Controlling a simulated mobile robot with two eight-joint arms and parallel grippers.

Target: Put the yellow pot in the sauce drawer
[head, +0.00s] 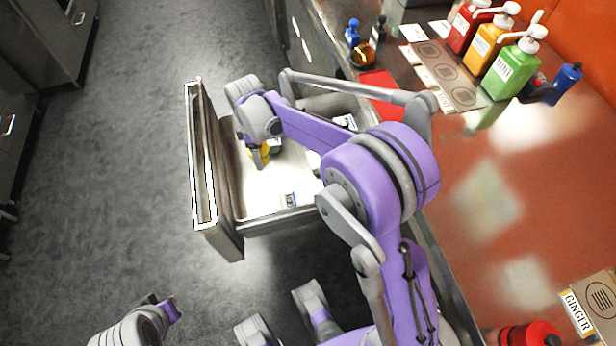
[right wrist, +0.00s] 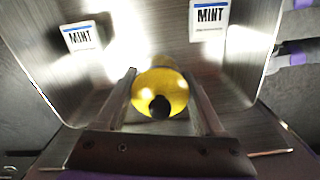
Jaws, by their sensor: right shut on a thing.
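The yellow pot (head: 265,153) is inside the outline of the open metal sauce drawer (head: 255,200) in the head view, partly hidden by my right gripper (head: 257,158). In the right wrist view the round yellow pot (right wrist: 172,82), with a dark spot on its near side, sits between the two fingers of the right gripper (right wrist: 160,76), which is shut on it. The drawer floor (right wrist: 150,40) lies beyond it. I cannot tell whether the pot touches that floor. My left gripper is not in view.
Two MINT labels, one left (right wrist: 82,38) and one right (right wrist: 209,20), lie in the drawer. Red, yellow and green pump bottles (head: 513,68) stand on the red counter (head: 480,180). My right arm hides part of the drawer. The floor left of it (head: 110,180) is clear.

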